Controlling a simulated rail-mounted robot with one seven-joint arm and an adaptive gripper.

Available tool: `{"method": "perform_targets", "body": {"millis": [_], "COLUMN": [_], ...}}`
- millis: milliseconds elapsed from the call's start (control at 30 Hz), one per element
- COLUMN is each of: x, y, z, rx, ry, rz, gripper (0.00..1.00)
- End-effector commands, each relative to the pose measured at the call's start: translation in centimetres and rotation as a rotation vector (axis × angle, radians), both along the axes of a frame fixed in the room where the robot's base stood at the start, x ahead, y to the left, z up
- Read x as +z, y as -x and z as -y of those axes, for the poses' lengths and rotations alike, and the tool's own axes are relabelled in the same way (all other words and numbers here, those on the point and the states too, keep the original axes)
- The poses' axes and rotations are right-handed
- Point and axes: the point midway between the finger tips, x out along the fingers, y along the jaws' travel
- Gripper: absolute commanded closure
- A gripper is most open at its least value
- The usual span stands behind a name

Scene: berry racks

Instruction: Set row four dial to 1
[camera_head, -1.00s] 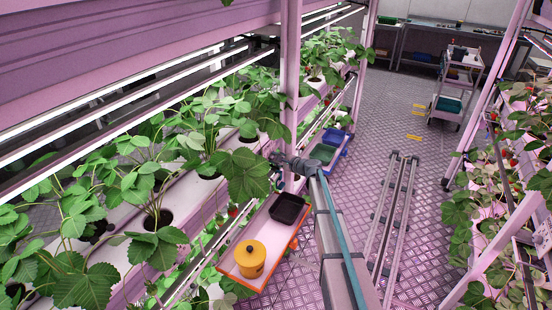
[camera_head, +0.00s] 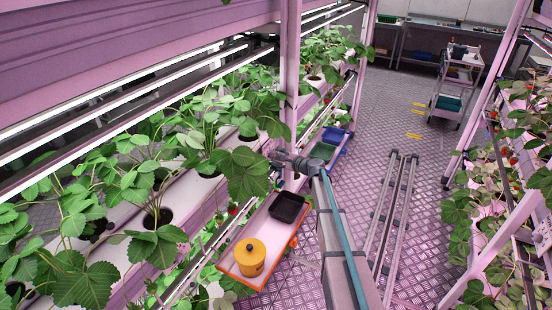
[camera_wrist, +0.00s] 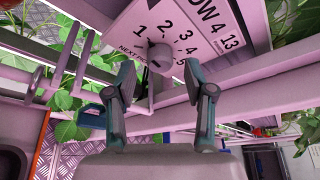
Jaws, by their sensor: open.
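The row four dial plate (camera_wrist: 205,25) shows in the wrist view. It is white with "ROW 4", a "13" and printed numbers from 1 upward around a small grey knob (camera_wrist: 160,57). My gripper (camera_wrist: 158,72) is open, and in the picture the knob lies between its two fingertips. I cannot tell whether the fingers touch it or how far off it is. The numbers stand above and right of the knob, with 1 at its upper left. The knob's pointer setting is too small to read. In the head view leaves and a post hide the dial.
Strawberry plants (camera_head: 140,190) hang close around my arm. Pink rails (camera_wrist: 250,70) cross behind the fingers.

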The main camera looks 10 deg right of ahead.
Motion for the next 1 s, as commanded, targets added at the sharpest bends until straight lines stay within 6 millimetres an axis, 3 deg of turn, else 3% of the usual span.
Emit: {"method": "perform_targets", "body": {"millis": [300, 500, 1000], "x": [1.6, 2.3, 2.6], "y": [5.1, 7.3, 8.3], "z": [3.4, 5.1, 5.9], "rx": [-0.001, -0.001, 0.000], "ry": [0.000, 0.000, 0.000], "rz": [0.000, 0.001, 0.000], "gripper": [0.47, 0.47, 0.47]}}
